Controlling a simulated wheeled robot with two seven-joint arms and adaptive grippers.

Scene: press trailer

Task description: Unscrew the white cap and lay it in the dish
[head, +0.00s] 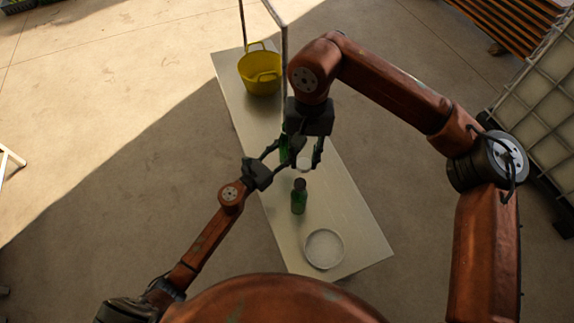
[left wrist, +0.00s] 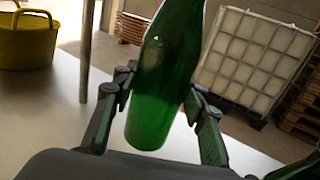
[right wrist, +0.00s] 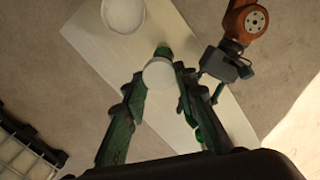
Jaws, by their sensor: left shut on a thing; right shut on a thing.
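The white cap (head: 304,163) is between the fingertips of my right gripper (head: 303,160), which is shut on it. It shows as a round white disc (right wrist: 158,74) in the right wrist view. My left gripper (head: 276,157) is shut on a green bottle (left wrist: 165,85), whose top runs out of the left wrist view. In the head view this bottle (head: 284,149) is partly hidden by my right gripper; the cap appears apart from it, to its right. The white round dish (head: 324,249) lies empty at the table's near end.
A second green bottle (head: 299,202) with a dark top stands on the table (head: 345,215) between the grippers and the dish. A yellow tub (head: 260,75) stands at the far end, beside a thin upright frame (head: 284,60). The table is narrow.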

